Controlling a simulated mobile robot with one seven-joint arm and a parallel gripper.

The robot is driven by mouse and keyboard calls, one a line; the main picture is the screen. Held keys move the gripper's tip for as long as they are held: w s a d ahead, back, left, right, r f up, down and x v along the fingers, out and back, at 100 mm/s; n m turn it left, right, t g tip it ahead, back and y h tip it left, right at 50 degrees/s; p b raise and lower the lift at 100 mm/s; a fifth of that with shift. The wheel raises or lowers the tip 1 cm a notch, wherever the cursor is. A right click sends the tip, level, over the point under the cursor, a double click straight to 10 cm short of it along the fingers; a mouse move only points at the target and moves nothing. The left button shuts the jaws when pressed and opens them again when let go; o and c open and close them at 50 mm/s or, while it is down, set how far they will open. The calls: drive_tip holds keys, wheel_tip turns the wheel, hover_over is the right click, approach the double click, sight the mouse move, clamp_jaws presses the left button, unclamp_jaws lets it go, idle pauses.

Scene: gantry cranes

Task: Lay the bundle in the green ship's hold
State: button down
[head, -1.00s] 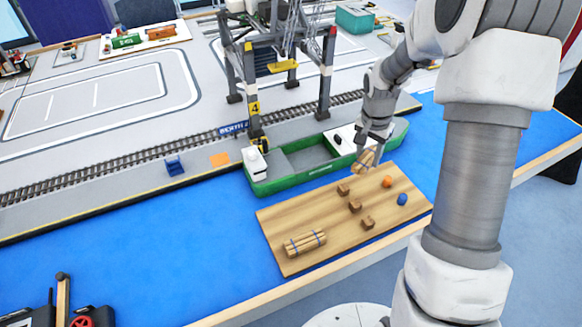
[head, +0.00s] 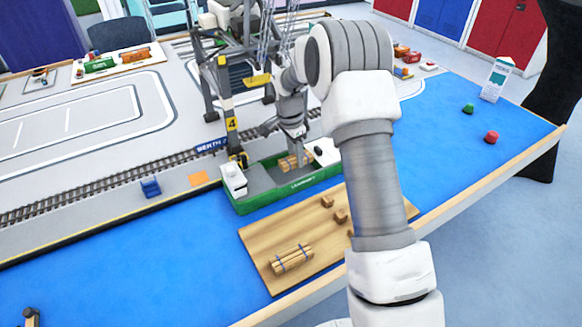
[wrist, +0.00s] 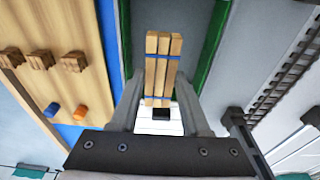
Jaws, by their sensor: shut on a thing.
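My gripper (head: 293,148) is shut on a bundle of wooden logs tied with blue bands (head: 289,164). In the wrist view the bundle (wrist: 163,62) lies between the fingers, its length running along the ship. The green ship (head: 285,195) floats beside the quay. Its grey hold is under the bundle, with a green wall (wrist: 213,45) to the right of the bundle in the wrist view. I cannot tell whether the bundle touches the hold floor. A second, similar bundle (head: 292,258) lies on the wooden board.
The wooden board (head: 262,242) in front of the ship carries several small brown blocks (head: 327,201). A grey gantry crane (head: 218,92) stands on the quay behind the ship. A blue block (head: 151,188) sits left of it.

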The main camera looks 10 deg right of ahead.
sight(291, 175)
drive_tip(key=shift+w+a+f, duration=0.3)
drive_tip(key=shift+a+f, duration=0.1)
drive_tip(key=shift+a, duration=0.15)
drive_tip(key=shift+f, duration=1.95)
drive_tip(key=shift+b, duration=0.3)
drive_tip(key=shift+f, duration=0.2)
drive_tip(key=shift+c, duration=1.9)
unclamp_jaws()
drive_tip(key=shift+r, duration=0.1)
